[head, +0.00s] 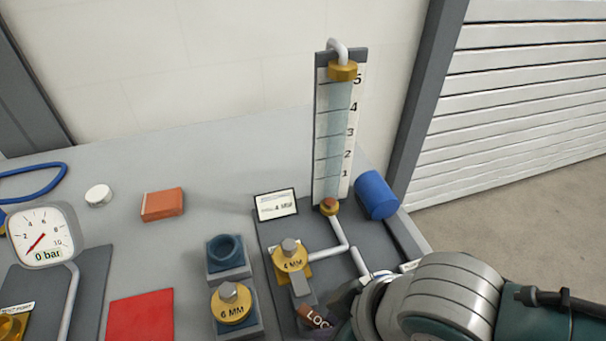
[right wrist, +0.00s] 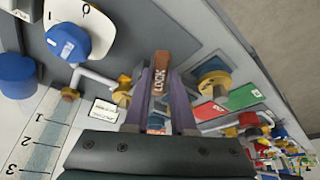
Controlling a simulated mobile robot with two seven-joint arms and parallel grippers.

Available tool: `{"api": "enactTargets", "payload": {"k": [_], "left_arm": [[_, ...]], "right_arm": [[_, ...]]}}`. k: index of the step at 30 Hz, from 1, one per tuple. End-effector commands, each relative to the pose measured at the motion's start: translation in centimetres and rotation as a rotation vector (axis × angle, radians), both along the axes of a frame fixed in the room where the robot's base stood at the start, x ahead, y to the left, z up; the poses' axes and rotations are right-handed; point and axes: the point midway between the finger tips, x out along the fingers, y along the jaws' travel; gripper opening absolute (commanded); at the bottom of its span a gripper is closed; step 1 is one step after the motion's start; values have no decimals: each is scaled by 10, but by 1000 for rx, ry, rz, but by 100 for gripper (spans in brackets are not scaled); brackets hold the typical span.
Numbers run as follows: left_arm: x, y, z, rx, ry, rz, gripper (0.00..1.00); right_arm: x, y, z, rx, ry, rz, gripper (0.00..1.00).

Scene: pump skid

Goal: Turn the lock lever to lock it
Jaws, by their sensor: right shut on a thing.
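The lock lever (head: 314,317) is a brown handle marked LOCK, low in the head view beside the brass 4 MM fitting (head: 290,257). In the right wrist view the lever (right wrist: 160,65) stands between the two purple fingers. My right gripper (right wrist: 163,84) is shut on the lever. In the head view my right arm comes in from the lower right and its wrist covers part of the lever. The lever's pivot is hidden. My left gripper is in neither view.
A sight tube (head: 332,135) with a scale stands behind, with a blue cylinder (head: 377,195) beside it. A blue knob (right wrist: 68,42) on a 0/1 dial is near the hand. A 6 MM fitting (head: 231,304), gauge (head: 42,236) and orange block (head: 162,205) are to the left.

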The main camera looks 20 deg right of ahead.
Motion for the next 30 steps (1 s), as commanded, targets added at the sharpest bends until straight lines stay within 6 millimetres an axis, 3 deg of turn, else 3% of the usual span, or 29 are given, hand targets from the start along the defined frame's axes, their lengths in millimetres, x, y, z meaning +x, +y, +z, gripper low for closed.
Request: {"api": "enactTargets", "payload": {"k": [4, 15, 30], "left_arm": [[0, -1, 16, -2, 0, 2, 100], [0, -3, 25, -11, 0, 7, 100], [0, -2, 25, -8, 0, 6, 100]], "right_arm": [[-4, 8, 5, 8, 3, -140, 0], [-7, 19, 2, 7, 1, -435, 0], [-6, 24, 1, 4, -2, -596, 0]]}}
